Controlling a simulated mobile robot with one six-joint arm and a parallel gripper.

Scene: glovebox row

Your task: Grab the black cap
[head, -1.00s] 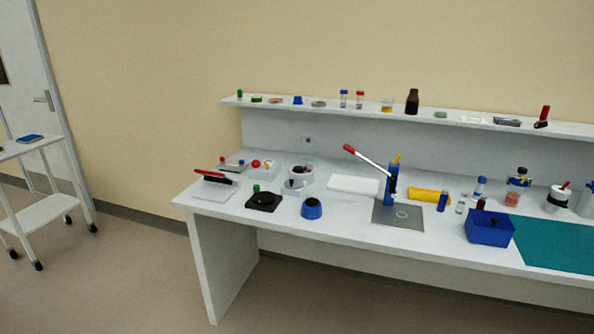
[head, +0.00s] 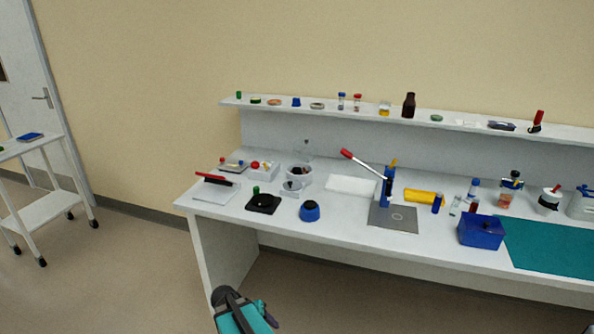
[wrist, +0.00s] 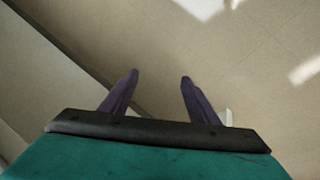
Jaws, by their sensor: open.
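I cannot single out the black cap for sure. A small dark piece (head: 487,227) shows in the blue box (head: 480,241) on the right part of the bench, too small to identify. My gripper (wrist: 159,76) is open and empty in the wrist view, its two purple fingers apart over bare floor. In the head view my gripper (head: 268,314) shows at the bottom edge, in front of the bench and lower than its top, well away from the blue box.
The white bench (head: 345,237) carries a black square stand (head: 262,205), a blue round item (head: 309,211), a lever press (head: 387,187) and a teal mat (head: 550,243). A shelf (head: 450,122) with bottles runs behind. A white trolley (head: 45,212) stands left. Floor in front is clear.

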